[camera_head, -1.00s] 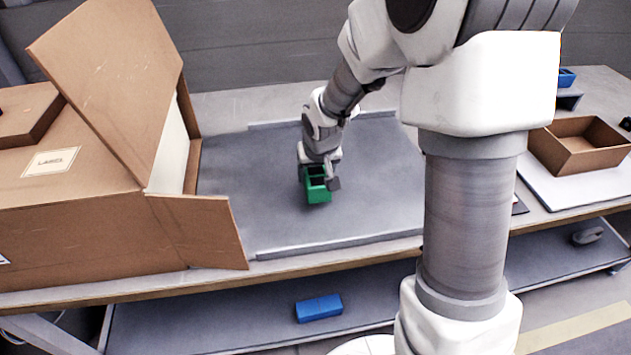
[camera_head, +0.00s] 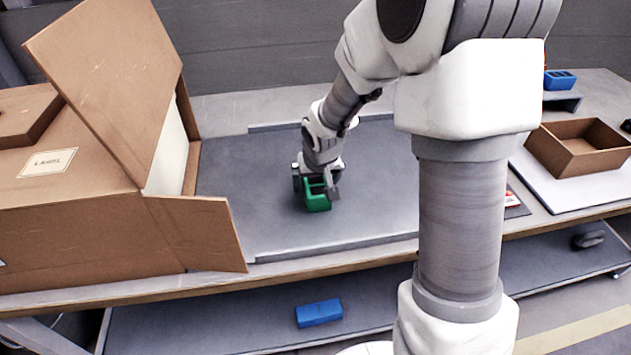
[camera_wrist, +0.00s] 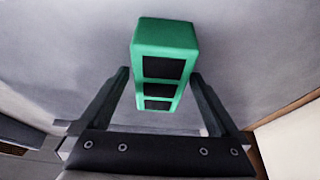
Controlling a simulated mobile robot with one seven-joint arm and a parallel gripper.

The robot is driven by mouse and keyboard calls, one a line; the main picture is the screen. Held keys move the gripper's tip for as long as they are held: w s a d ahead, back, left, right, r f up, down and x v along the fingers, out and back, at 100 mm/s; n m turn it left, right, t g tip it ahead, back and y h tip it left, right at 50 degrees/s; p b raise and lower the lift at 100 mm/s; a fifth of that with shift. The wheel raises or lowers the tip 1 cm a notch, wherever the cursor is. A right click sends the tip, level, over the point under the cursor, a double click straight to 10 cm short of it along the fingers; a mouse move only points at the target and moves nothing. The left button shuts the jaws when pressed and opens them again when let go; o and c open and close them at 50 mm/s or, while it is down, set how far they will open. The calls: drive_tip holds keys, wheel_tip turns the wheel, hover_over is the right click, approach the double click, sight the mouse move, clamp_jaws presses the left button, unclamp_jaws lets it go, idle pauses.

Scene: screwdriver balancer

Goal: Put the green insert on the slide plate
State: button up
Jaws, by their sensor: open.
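The green insert (camera_head: 317,196) sits on the grey slide plate (camera_head: 265,215), near its middle, with my gripper just above it. In the wrist view the green insert (camera_wrist: 166,37) shows dark square openings along one face. My gripper (camera_head: 318,184) is open there, one finger on each side of the insert's near end, with visible gaps. In the wrist view my gripper's fingers (camera_wrist: 160,85) stand apart around it. Whether the insert's underside touches the plate fully is hidden.
A large open cardboard box (camera_head: 90,230) stands at the plate's left. An open brown tray (camera_head: 580,147) lies on a white board at right. A blue insert (camera_head: 559,80) is at the back right, and another blue block (camera_head: 319,313) lies on the lower shelf.

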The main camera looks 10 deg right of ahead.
drive_tip(key=s+d+f+p+v, duration=0.1)
drive_tip(key=s+p+v, duration=0.1)
drive_tip(key=v, duration=1)
drive_tip(key=s+d+f+p+v, duration=0.1)
drive_tip(key=s+d+p+v, duration=0.1)
drive_tip(key=v, duration=1)
drive_tip(key=s+r+t, duration=0.1)
drive_tip(key=s+r, duration=0.3)
drive_tip(key=s, duration=0.7)
drive_tip(key=shift+s+d, duration=0.15)
drive_tip(key=shift+s, duration=0.15)
wheel_tip(320, 180, up, 12)
drive_tip(key=p, duration=1.1)
drive_tip(key=shift+p, duration=0.35)
drive_tip(key=shift+f, duration=0.2)
